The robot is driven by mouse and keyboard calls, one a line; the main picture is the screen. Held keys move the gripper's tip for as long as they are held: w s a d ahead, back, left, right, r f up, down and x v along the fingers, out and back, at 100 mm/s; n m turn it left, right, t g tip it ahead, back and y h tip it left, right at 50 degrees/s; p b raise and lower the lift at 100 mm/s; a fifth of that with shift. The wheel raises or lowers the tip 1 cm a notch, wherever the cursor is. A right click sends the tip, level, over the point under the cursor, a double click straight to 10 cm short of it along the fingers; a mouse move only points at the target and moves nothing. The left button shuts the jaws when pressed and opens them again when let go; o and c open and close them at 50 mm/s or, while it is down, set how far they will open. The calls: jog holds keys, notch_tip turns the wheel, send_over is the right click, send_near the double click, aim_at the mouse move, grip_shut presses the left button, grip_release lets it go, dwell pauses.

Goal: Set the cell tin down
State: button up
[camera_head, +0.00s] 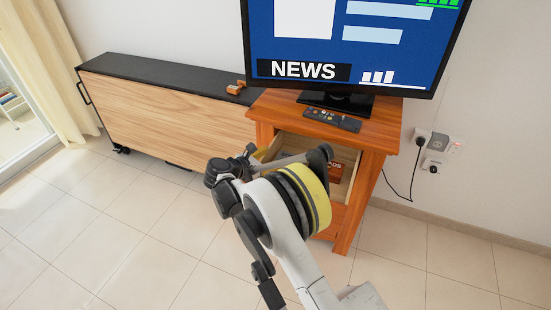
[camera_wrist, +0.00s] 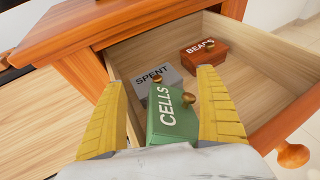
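The cell tin (camera_wrist: 172,120) is green, with CELLS in white on it and a small brass knob. In the wrist view it stands in the open drawer (camera_wrist: 262,68), tilted in the picture, between the fingers of my gripper (camera_wrist: 162,82). The yellow fingers are spread wider than the tin. A gap shows between the left finger and the tin; the right finger is close to its other side, and I cannot tell whether it touches. The tin's base is partly hidden by my gripper. In the head view my arm hides the tin.
A grey SPENT tin (camera_wrist: 158,78) is just behind the cell tin, and a red-brown BEADS tin (camera_wrist: 205,52) sits further back. The drawer's right part is bare. The wooden stand (camera_head: 377,143) carries a television (camera_head: 350,45) and a remote (camera_head: 332,119). A low cabinet (camera_head: 165,112) stands left.

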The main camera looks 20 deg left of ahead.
jog(key=shift+r, duration=0.1)
jog(key=p+v, duration=0.1)
jog(key=v, duration=0.3)
jog(key=p+v, duration=0.1)
jog(key=v, duration=0.3)
jog(key=r+p+v, duration=0.1)
jog(key=p+v, duration=0.1)
jog(key=v, duration=0.2)
